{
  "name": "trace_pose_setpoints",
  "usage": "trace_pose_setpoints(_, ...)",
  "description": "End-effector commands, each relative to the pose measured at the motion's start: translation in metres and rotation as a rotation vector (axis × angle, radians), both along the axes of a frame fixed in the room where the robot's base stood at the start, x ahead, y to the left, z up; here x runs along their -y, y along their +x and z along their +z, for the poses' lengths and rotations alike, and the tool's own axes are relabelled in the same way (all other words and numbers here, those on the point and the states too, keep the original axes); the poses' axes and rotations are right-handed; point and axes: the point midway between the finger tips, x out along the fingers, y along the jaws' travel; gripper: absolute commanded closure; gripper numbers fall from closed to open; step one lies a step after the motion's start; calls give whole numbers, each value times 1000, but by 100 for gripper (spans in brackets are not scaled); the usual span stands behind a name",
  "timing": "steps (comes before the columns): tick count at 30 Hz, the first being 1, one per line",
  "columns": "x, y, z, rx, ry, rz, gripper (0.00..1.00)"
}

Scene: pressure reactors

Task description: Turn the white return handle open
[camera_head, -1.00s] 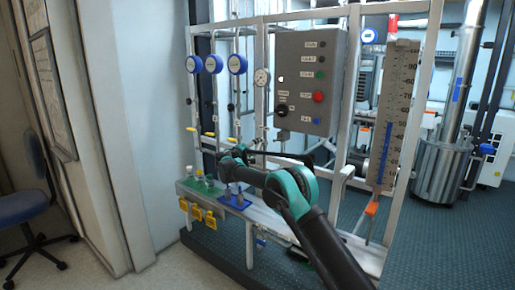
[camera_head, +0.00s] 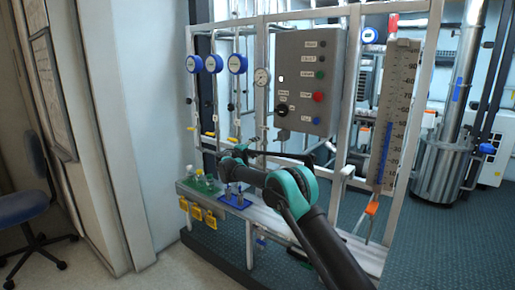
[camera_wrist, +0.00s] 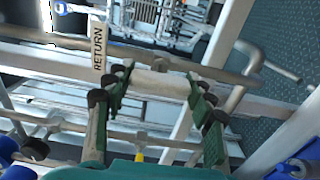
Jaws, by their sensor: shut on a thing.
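The white return handle (camera_wrist: 160,84) is a pale bar lying across the wrist view. My gripper (camera_wrist: 157,88) has one green finger at each end of it, with dark pads, and is shut on it. A tag reading "RETURN" (camera_wrist: 98,48) stands on the pipe just left of the handle. In the head view my gripper (camera_head: 229,158) is at the lower left of the white frame, above the shelf. The handle cannot be made out there behind my gripper and arm.
A grey control box (camera_head: 308,82) hangs on the frame above my arm. Bottles (camera_head: 202,181) and a blue tray (camera_head: 235,202) sit on the shelf below my gripper. Yellow tags (camera_head: 203,214) hang under the shelf. A pipe (camera_wrist: 180,62) runs close behind the handle.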

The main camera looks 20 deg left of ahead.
Motion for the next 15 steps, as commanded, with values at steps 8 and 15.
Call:
trace_pose_setpoints(8,0,0,0,0,0,2,43)
trace_pose_setpoints(15,0,0,0,0,0,1,24)
